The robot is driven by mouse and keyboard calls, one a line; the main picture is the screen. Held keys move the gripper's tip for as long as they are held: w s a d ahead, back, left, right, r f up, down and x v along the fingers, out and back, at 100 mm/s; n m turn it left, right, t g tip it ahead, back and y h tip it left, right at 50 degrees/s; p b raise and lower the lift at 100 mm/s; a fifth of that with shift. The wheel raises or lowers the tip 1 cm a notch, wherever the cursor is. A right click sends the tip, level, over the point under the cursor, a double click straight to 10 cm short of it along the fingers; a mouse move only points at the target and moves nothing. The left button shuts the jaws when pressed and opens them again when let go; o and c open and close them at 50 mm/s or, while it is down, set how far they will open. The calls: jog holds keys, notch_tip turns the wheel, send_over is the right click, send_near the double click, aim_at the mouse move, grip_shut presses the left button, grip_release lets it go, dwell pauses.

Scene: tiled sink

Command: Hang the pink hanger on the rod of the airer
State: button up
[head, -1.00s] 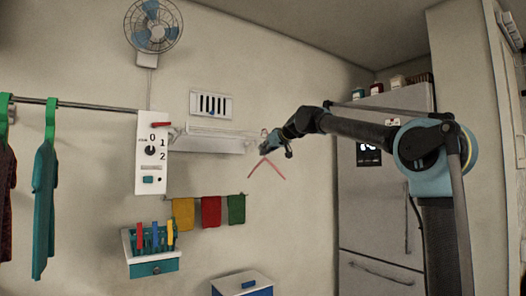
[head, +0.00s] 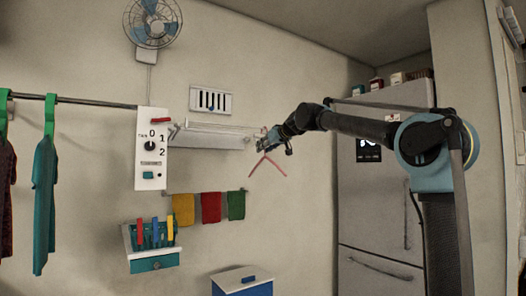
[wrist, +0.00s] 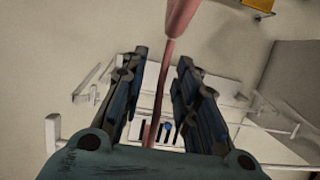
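The pink hanger (head: 268,163) hangs in the air below my gripper (head: 265,143), its two arms sloping down and apart. In the wrist view the hanger (wrist: 178,20) runs between the two dark fingers of my gripper (wrist: 163,60). The fingers bear it near its hook; the exact contact is hard to see. The white airer (head: 210,141) is fixed to the wall, with thin rods in front. My gripper is by its right end in the head view. The airer's white bars (wrist: 54,132) also show beyond the fingers in the wrist view.
Coloured cloths (head: 211,207) hang below. A rail (head: 85,102) with garments is at the left. A fridge (head: 380,210) stands at the right.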

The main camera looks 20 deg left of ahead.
jog(key=v, duration=1.2)
jog(key=s+d+f+m+g+h, duration=0.15)
jog(key=s+d+f, duration=0.25)
jog(key=d+f, duration=0.55)
jog(key=s+d+f+m+g+h, duration=0.15)
jog(key=s+d+f, duration=0.45)
jog(key=f, duration=0.7)
jog(key=s+d+f+m+h, duration=0.1)
jog(key=s+d+f+h, duration=0.2)
jog(key=d+f, duration=0.7)
jog(key=s+d+f+m+g+h, duration=0.1)
jog(key=s+d+f, duration=0.4)
jog(key=f, duration=0.5)
jog(key=s+d+f+m+g+h, duration=0.1)
jog(key=s+d+f+m+h, duration=0.1)
jog(key=s+d+f, duration=0.4)
jog(key=s+d+f+m+g+h, duration=0.2)
jog(key=s+d+f, duration=0.3)
jog(key=s+f, duration=0.6)
notch_tip(320, 180, down, 5)
jog(key=shift+d+m, duration=0.4)
jog(key=shift+m, duration=0.1)
jog(key=shift+w+f, duration=0.2)
jog(key=shift+w, duration=0.2)
